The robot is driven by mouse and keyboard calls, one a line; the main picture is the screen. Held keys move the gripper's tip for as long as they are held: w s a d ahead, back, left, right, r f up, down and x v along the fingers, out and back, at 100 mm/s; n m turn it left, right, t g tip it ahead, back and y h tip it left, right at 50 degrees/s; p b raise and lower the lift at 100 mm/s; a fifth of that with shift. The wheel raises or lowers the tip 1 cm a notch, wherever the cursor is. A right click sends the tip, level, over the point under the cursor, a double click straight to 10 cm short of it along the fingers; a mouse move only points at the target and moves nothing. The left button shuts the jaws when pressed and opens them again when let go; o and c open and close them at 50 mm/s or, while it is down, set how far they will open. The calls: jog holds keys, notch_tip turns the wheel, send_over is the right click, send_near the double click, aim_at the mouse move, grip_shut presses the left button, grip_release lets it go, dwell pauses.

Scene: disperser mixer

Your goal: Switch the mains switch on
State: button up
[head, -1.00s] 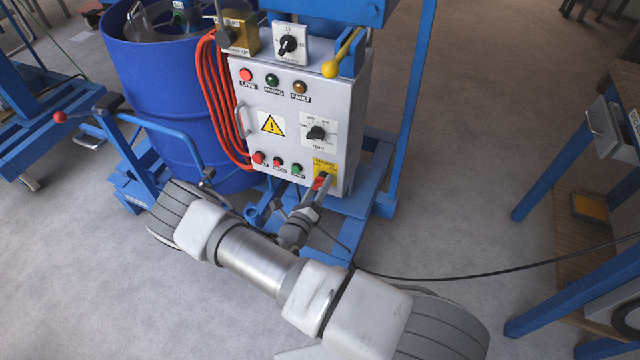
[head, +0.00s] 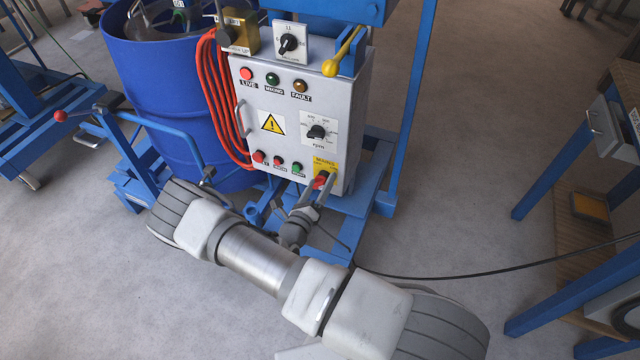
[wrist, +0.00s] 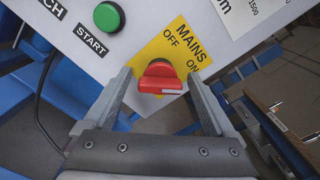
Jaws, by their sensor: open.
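The mains switch is a red rotary handle (wrist: 160,80) on a yellow plate (wrist: 178,47) marked MAINS, OFF and ON. In the wrist view the handle lies roughly crosswise, with a white mark on its right half. In the head view the yellow plate (head: 325,165) sits at the lower right of the grey control box, and the red handle shows small between the fingers. My gripper (wrist: 159,78) is open, one finger on each side of the handle, with narrow gaps. It also shows in the head view (head: 320,180). I cannot tell whether a finger touches the handle.
The control box (head: 262,155) also carries an rpm knob (head: 317,132), lamps and a row of buttons. A green START button (wrist: 109,17) is close to my left finger. A blue drum (head: 165,100) and red hose (head: 222,105) are left. A black cable (head: 450,277) runs right.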

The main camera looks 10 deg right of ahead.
jog(key=p+v, duration=0.2)
jog(key=v, duration=1.5)
jog(key=shift+s+a, duration=0.15)
jog(key=shift+s, duration=0.05)
jog(key=s+d+r+m+g, duration=0.1)
jog(key=d+r+m+g, duration=0.2)
jog(key=r+m+g, duration=0.35)
jog(key=s+d+r+m+g+y, duration=0.1)
jog(key=d+r+m+g, duration=0.25)
jog(key=r+m, duration=0.6)
jog(key=s+d+r+m+g, duration=0.1)
jog(key=d+r+m+g, duration=0.1)
jog(key=r+m+g, duration=0.5)
jog(key=s+d+r+m+t+y, duration=0.1)
jog(key=s+r+m+t+y, duration=0.35)
jog(key=r+m, duration=0.4)
jog(key=s+d+r+m+t+y, duration=0.1)
jog(key=s+r+m+t+y, duration=0.4)
jog(key=r, duration=0.6)
notch_tip(320, 180, up, 13)
jog(key=m+g+p, duration=0.1)
jog(key=p, duration=1.2)
jog(key=shift+s+a+p, duration=0.2)
jog(key=shift+s+p, duration=0.1)
jog(key=shift+f+g, duration=0.15)
jog(key=shift+g, duration=0.1)
